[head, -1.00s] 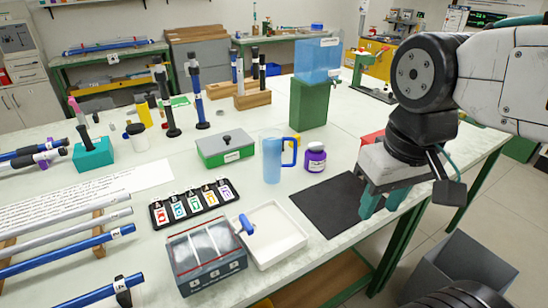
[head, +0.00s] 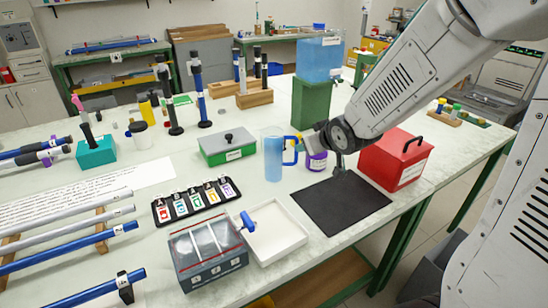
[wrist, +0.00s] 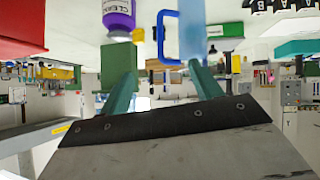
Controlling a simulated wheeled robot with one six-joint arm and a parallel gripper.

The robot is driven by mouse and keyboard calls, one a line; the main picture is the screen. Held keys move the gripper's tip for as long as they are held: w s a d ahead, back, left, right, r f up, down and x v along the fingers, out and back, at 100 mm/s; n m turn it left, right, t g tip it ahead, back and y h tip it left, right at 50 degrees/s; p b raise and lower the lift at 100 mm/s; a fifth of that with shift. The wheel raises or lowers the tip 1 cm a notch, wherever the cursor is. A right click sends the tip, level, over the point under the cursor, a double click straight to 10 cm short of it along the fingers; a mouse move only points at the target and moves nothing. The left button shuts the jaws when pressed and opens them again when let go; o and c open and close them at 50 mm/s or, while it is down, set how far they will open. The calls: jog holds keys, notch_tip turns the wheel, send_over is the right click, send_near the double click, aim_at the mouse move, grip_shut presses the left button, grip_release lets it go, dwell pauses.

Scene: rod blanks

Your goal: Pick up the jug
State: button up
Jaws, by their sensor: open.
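The jug (head: 273,160) is a translucent blue cylinder with a darker blue handle on its right side. It stands upright on the pale table, between the green box and the purple bottle. My gripper (head: 306,144) has come in from the right, close to the handle side of the jug; its fingers are hard to make out there. In the wrist view, which is upside down, my gripper (wrist: 162,76) has its two teal fingers apart with nothing held between them. The jug (wrist: 194,35) and its handle show ahead, the body by the right finger. Contact cannot be told.
A purple-labelled bottle (head: 316,161) stands just right of the jug, partly behind my wrist. A green lidded box (head: 227,150) is on the left. A white tray (head: 273,232) and black mat (head: 343,205) lie in front. A red toolbox (head: 395,160) stands right.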

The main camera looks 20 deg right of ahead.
aim_at(274, 145)
jog(key=w+a+f+t+y, duration=0.1)
jog(key=w+f, duration=0.1)
jog(key=w+a+f+n+t+y, duration=0.1)
jog(key=w+f+t+y, duration=0.1)
jog(key=w+a+f+t+y, duration=0.1)
jog(key=f+t+y, duration=0.1)
jog(key=f, duration=0.1)
jog(key=shift+w+a+n, duration=0.35)
jog(key=shift+w+n, duration=0.05)
jog(key=shift+f+t+y, duration=0.3)
jog(key=shift+t+y, duration=0.1)
jog(key=shift+y, duration=0.1)
jog(key=shift+w+a+f, duration=0.15)
jog(key=shift+w, duration=0.05)
jog(key=shift+a, duration=0.25)
jog(key=shift+w+a+y, duration=0.2)
jog(key=shift+w+y, duration=0.05)
jog(key=shift+y, duration=0.15)
jog(key=x, duration=0.7)
jog(key=shift+w+d, duration=0.15)
jog(key=shift+w, duration=0.05)
jog(key=c, duration=1)
